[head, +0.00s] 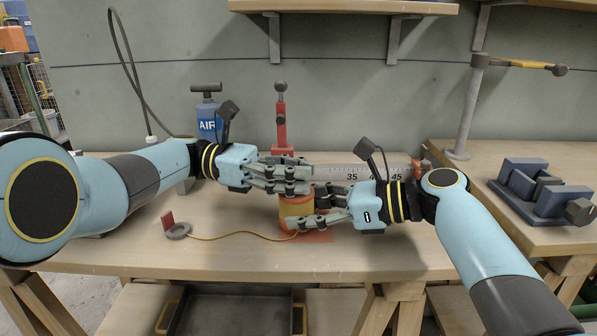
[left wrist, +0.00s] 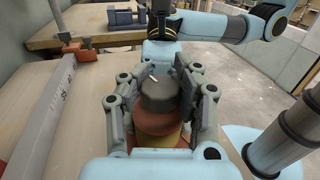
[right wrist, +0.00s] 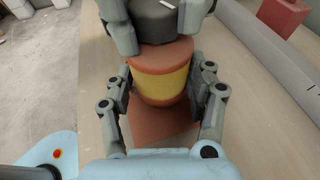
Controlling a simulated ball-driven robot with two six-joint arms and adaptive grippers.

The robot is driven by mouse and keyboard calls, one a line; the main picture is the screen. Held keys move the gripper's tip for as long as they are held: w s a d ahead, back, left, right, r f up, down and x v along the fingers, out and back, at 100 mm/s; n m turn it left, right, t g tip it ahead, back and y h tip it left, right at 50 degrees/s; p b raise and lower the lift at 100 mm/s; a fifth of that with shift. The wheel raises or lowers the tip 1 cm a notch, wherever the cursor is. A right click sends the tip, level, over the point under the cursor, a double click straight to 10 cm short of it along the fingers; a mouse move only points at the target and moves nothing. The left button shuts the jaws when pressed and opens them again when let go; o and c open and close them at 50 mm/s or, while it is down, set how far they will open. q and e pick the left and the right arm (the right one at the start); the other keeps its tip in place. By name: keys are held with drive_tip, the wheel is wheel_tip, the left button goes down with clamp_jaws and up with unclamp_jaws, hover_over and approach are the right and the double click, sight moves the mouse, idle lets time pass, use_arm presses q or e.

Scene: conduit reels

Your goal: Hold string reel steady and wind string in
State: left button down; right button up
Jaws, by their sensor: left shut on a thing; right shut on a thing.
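The orange string reel (head: 296,208) stands upright on a flat orange base (right wrist: 155,127) on the workbench. Yellow string (right wrist: 163,86) is wound around its middle. A dark grey knob (left wrist: 160,97) with a white mark tops it. My left gripper (head: 300,174) is shut on the knob from above. My right gripper (head: 300,206) is lower, shut on the reel with a finger on either side. The loose yellow string (head: 232,234) runs left from the reel along the bench to a grey ring (head: 178,231) with a red tab. My fingers hide part of the reel.
A red post (head: 281,125) and a blue AIR bottle (head: 208,118) stand behind. A ruler rail (head: 340,171) lies along the back. A blue vise (head: 540,187) sits on the right bench. The bench front (head: 160,262) is clear.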

use_arm(q)
drive_tip(key=shift+f, duration=0.2)
drive_tip(key=c, duration=0.9)
unclamp_jaws()
drive_tip(key=shift+r, duration=0.1)
drive_tip(key=shift+o, duration=0.2)
drive_tip(key=shift+r, duration=0.1)
wheel_tip(320, 180, up, 10)
drive_tip(key=shift+f, duration=0.1)
drive_tip(key=shift+a, duration=0.1)
